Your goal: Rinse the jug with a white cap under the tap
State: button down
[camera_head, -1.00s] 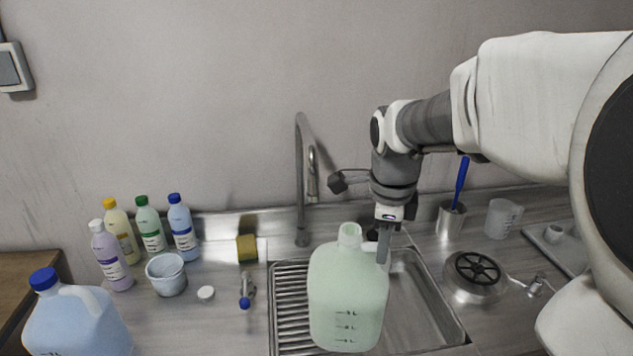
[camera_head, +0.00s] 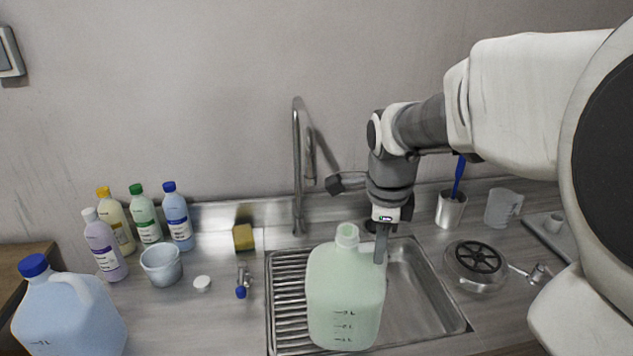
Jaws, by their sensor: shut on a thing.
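A pale green translucent jug (camera_head: 345,300) with volume marks hangs upright over the sink (camera_head: 425,295). Its neck, at the top, shows no separate white cap. A small round white cap (camera_head: 202,283) lies on the counter left of the sink. My gripper (camera_head: 381,245) points down and is shut on the jug at its right side, near the handle; the handle is mostly hidden. The grey tap (camera_head: 298,170) stands behind the sink, its curved spout behind and left of the jug's neck. No water is seen.
A blue jug (camera_head: 70,315) stands at the front left. Several small bottles (camera_head: 145,222), a white cup (camera_head: 161,265), a sponge (camera_head: 243,237) and a small valve (camera_head: 242,280) stand left of the sink. A round black-and-steel fixture (camera_head: 476,264) and a beaker (camera_head: 501,207) are at right.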

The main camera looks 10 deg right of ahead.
aim_at(375, 267)
jog(key=shift+f+b, duration=1.3)
jog(key=shift+f, duration=0.45)
jog(key=d, duration=0.5)
jog(key=shift+a, duration=2.7)
jog(key=shift+d, duration=0.25)
jog(key=shift+a, duration=0.1)
jog(key=shift+r, duration=0.15)
jog(key=shift+r+p, duration=2.05)
jog(key=shift+r, duration=0.4)
jog(key=shift+s, duration=0.1)
